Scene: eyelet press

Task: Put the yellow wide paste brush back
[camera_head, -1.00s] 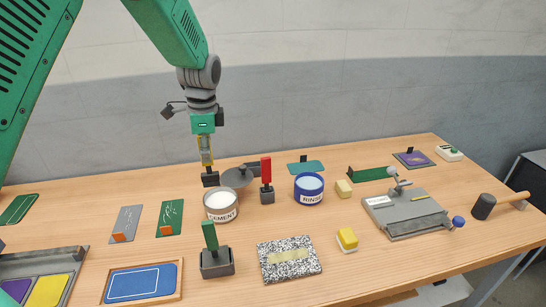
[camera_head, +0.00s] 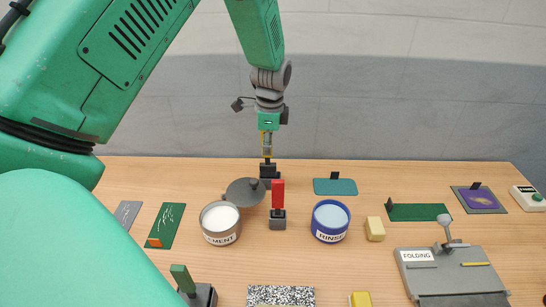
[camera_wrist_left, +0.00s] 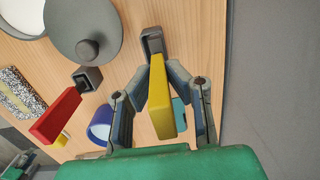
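The yellow wide paste brush (camera_wrist_left: 160,98) is between the fingers of my left gripper (camera_head: 267,143), which is shut on its handle. In the head view the gripper points down from above, at the back of the table. The brush's dark holder (camera_head: 269,170) stands directly below; it also shows in the left wrist view (camera_wrist_left: 152,42). The brush's lower end is at the holder's mouth; I cannot tell how deep it sits. The bristles are hidden.
A grey lid (camera_head: 244,191), the cement pot (camera_head: 220,237) and a red-handled brush (camera_head: 278,196) in its holder stand close by in front. The blue rinse pot (camera_head: 330,236) and a teal plate (camera_head: 335,187) are to the right. My arm covers the left side.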

